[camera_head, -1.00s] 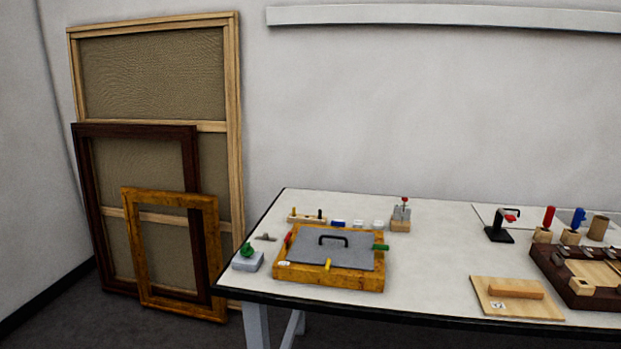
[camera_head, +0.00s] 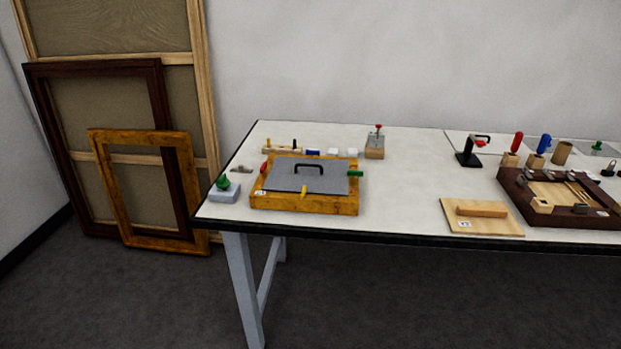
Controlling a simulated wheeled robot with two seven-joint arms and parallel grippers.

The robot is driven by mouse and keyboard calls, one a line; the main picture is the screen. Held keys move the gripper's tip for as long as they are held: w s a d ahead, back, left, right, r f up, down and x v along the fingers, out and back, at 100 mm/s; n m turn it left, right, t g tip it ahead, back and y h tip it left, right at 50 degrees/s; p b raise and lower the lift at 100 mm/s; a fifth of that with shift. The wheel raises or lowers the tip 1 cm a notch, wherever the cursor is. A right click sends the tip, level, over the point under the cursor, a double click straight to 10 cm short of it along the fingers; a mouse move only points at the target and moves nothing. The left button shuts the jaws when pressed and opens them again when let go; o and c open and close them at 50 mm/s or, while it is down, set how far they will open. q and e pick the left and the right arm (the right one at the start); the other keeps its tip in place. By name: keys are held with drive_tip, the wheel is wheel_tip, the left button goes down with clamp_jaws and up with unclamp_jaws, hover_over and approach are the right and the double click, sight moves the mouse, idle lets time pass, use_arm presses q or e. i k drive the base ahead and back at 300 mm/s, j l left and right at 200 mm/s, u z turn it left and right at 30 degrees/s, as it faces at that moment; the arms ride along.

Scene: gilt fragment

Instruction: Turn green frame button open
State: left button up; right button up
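The green frame button (camera_head: 356,173) is a small green bar at the right side of the gilt frame (camera_head: 330,204). It points out to the right, and its inner end meets the edge of the grey panel. The grey panel (camera_head: 330,182) lies in the frame and has a black handle (camera_head: 309,168). A yellow button (camera_head: 304,191) sits at the front edge and a red one (camera_head: 264,167) at the left edge. Neither of my grippers is in view.
A green-knobbed grey block (camera_head: 224,193) stands left of the frame. A clamp block (camera_head: 375,146) stands behind it to the right. A wooden board (camera_head: 480,217) and dark tray (camera_head: 514,188) lie further right. Bare tabletop (camera_head: 404,187) separates frame and board. Empty frames lean on the wall.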

sight(351, 173)
drive_tip(key=z, duration=0.15)
drive_tip(key=l+u, duration=0.15)
drive_tip(key=l, duration=0.25)
drive_tip(key=k+l+u, duration=0.1)
drive_tip(key=l, duration=0.25)
drive_tip(key=i+l, duration=0.45)
drive_tip(key=l, duration=0.15)
